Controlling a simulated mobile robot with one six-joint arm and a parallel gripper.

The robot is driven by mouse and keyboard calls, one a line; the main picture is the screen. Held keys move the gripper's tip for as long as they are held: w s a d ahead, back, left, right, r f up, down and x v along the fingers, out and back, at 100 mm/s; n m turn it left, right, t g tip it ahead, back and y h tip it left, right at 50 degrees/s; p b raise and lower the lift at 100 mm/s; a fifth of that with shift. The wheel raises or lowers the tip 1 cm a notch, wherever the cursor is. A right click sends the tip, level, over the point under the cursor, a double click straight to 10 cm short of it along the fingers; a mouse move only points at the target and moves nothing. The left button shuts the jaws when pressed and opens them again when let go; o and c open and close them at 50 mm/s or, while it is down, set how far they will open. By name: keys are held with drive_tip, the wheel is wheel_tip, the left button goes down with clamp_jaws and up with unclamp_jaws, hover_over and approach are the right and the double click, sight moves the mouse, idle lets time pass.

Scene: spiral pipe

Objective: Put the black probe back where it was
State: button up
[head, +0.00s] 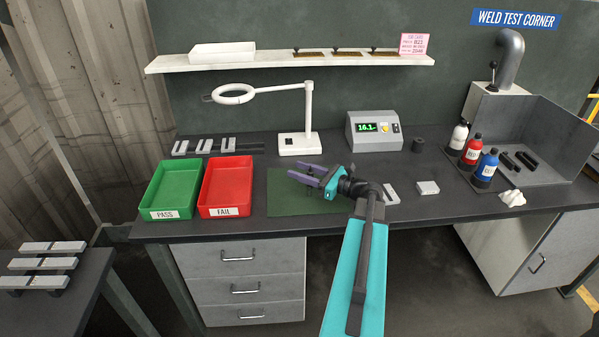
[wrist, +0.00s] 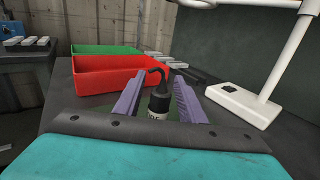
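The black probe (wrist: 158,102) shows in the wrist view as a short dark upright body with a pale label and a hooked black top. It is between the two purple fingers of my gripper (wrist: 157,92), with a gap visible on each side. My gripper also shows in the head view (head: 304,175), fingers apart, low over the green mat (head: 285,203). In the head view the probe is mostly hidden by the fingers. A grey meter (head: 372,132) reading 16.1 stands behind, with a small dark cylindrical holder (head: 417,145) to its right.
Left of the mat are the red FAIL tray (head: 226,187) and green PASS tray (head: 170,190). A white lamp (head: 299,146) stands behind the mat. Bottles (head: 472,149) stand further right.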

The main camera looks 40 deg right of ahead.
drive_tip(key=shift+r, duration=0.25)
drive_tip(key=b+v, duration=0.4)
drive_tip(key=v, duration=0.8)
idle(0.6)
